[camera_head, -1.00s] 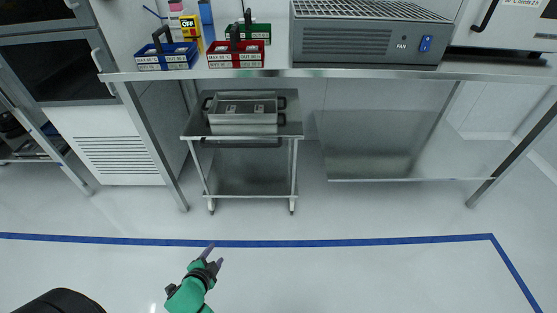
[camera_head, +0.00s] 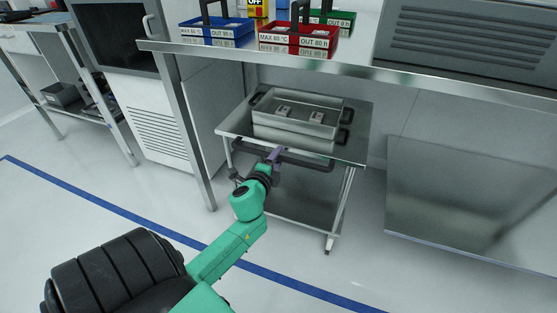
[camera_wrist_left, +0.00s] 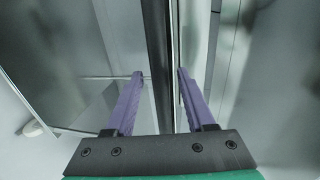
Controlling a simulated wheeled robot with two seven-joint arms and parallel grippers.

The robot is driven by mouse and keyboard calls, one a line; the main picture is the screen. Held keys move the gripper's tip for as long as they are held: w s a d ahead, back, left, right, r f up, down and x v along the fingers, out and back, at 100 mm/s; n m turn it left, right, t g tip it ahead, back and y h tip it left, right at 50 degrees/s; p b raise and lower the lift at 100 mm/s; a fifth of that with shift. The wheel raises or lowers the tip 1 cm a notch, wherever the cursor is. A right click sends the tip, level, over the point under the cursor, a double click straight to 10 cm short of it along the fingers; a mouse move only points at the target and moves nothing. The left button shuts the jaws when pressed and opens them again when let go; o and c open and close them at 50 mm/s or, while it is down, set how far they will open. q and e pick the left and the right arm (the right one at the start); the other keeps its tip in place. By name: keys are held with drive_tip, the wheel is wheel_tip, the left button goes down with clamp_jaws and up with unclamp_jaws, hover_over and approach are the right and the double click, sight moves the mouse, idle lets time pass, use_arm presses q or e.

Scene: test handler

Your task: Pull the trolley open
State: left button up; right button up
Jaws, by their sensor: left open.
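The steel trolley (camera_head: 238,122) stands under the workbench, with a black bar handle (camera_head: 310,163) along its front edge. A metal tray (camera_head: 300,108) with black grips sits on its top shelf. My left gripper (camera_head: 276,155) is at the handle, near its middle. In the left wrist view, the two purple fingers of the gripper (camera_wrist_left: 160,75) are apart, one on each side of the dark handle bar (camera_wrist_left: 158,40). I see a gap between the bar and the fingers. My right gripper is not in view.
The workbench (camera_head: 345,67) overhangs the trolley and holds blue (camera_head: 215,30) and red (camera_head: 298,38) racks. A bench leg (camera_head: 190,135) is left of the trolley. A low steel panel (camera_head: 470,195) is at the right. The floor in front is clear, with a blue line (camera_head: 290,283).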

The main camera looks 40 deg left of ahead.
use_arm(q)
drive_tip(key=shift+w+a, duration=0.15)
drive_tip(key=shift+w, duration=0.25)
clamp_jaws()
drive_tip(key=shift+f, duration=0.1)
idle(1.1)
